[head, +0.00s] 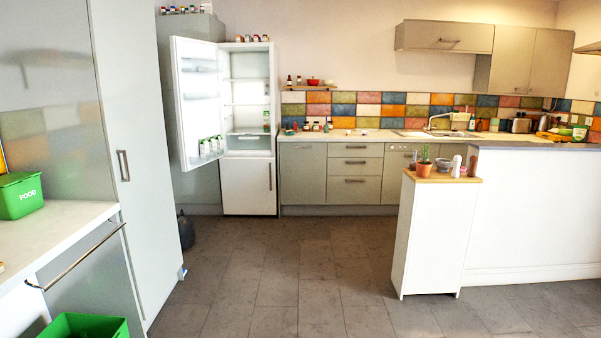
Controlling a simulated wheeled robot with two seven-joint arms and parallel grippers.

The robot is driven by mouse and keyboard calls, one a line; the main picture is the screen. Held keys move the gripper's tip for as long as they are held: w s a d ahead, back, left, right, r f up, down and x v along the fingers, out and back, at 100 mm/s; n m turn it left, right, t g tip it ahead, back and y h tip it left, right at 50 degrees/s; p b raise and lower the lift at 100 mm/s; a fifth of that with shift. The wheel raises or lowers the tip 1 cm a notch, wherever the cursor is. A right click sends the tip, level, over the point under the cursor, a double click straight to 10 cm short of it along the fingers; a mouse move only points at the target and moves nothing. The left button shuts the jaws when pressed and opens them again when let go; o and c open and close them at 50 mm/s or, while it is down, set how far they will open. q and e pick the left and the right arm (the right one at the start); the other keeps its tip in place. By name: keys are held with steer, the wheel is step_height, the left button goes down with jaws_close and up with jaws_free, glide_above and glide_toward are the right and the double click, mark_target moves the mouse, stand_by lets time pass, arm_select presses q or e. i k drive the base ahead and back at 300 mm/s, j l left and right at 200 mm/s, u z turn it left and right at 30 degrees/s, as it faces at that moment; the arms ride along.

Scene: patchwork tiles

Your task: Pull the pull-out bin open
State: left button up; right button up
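At the lower left, below the worktop, is a grey cabinet front (98,280) with a long metal bar handle (75,258). An open green bin (85,326) shows at the bottom edge, low beside this front and cut off by the frame. I cannot tell whether the green bin sits in the pull-out or stands apart, nor how far the pull-out is open. Neither of my grippers is in view.
A green FOOD caddy (20,197) stands on the left worktop (65,225). A tall grey cabinet (135,150) rises beside it. The fridge door (198,105) is open at the back. A white half-wall (530,215) stands right. The middle floor (290,270) is clear.

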mark_target(303, 164)
steer(key=i, duration=6.35)
